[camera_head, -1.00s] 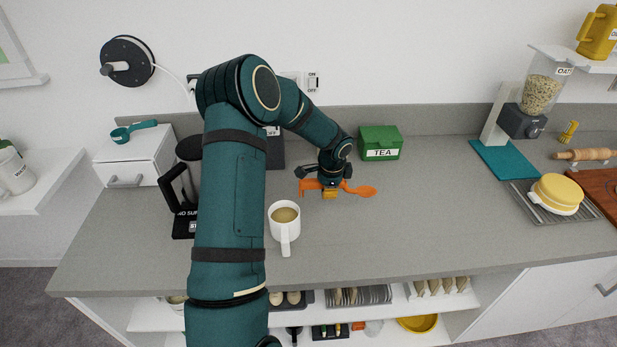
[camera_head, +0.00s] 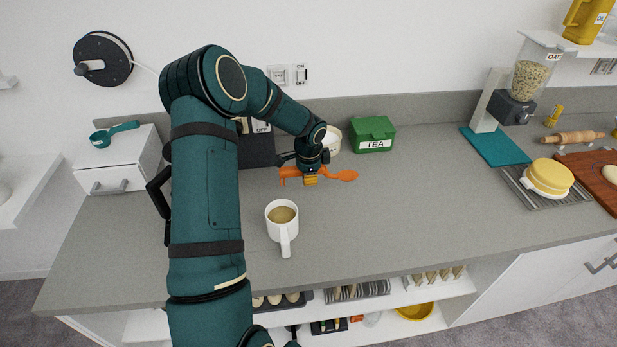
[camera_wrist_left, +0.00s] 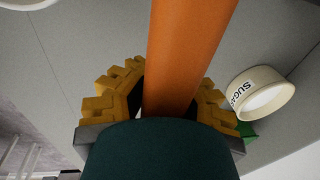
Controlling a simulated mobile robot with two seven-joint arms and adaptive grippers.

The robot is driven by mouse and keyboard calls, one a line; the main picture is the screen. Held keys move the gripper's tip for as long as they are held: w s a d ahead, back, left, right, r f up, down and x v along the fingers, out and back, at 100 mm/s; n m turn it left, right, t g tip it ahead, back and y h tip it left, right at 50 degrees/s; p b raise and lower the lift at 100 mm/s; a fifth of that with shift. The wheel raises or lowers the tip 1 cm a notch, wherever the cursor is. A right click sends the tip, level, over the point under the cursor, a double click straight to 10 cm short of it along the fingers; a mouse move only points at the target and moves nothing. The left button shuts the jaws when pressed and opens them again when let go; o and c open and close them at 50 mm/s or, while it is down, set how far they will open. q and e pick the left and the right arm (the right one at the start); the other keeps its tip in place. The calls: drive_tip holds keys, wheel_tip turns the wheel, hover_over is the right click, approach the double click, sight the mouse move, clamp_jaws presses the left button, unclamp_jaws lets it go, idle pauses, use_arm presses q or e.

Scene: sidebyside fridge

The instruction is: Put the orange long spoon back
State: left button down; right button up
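The orange long spoon (camera_head: 341,174) is above the grey counter, its bowl pointing right in the head view. My left gripper (camera_head: 310,180) is around the middle of its handle, with yellow fingertips below it. In the left wrist view the orange handle (camera_wrist_left: 188,60) runs between the yellow fingers (camera_wrist_left: 165,100), which appear closed against it. The dark teal wrist hides part of the grip. My right gripper is not in view.
A white mug (camera_head: 281,222) of brown drink stands in front of the gripper. A green TEA box (camera_head: 373,133) and a white sugar pot (camera_head: 333,139) stand behind it. A white drawer unit (camera_head: 118,165) is at left. The counter's middle right (camera_head: 420,200) is clear.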

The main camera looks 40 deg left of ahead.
sight(309, 201)
use_arm(q)
drive_tip(key=shift+f+b, duration=3.05)
drive_tip(key=shift+f, duration=1.25)
drive_tip(key=shift+f, duration=0.3)
drive_tip(key=c, duration=1)
unclamp_jaws()
drive_tip(key=r, duration=0.4)
drive_tip(key=s+r, duration=0.1)
drive_tip(key=r, duration=0.3)
drive_tip(key=d+r, duration=0.1)
drive_tip(key=r, duration=0.3)
drive_tip(key=shift+s+d, duration=0.1)
drive_tip(key=shift+s, duration=0.05)
